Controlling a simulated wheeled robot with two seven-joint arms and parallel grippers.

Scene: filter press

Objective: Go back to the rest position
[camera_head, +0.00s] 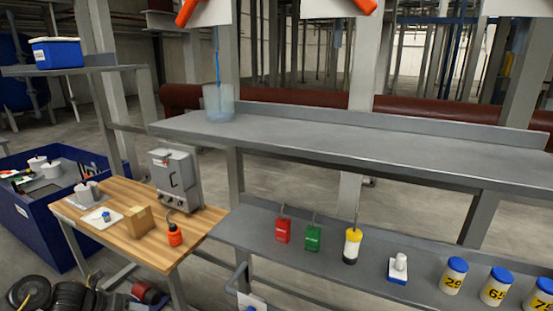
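Neither of my grippers shows in the head view, and no part of my arms can be made out. A clear beaker (219,103) stands upright on the left end of the grey upper shelf (330,140). A thin blue stream or line (217,60) runs down into it from a white unit above. Orange handles (188,12) sit on the white units at the top edge, which cuts them off.
A wooden table (120,238) at left holds a grey box device (175,180), a cardboard box (139,220) and an orange bottle (175,235). The lower shelf (375,265) holds red and green padlocks and several blue-lidded jars. A blue crate (45,232) stands far left.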

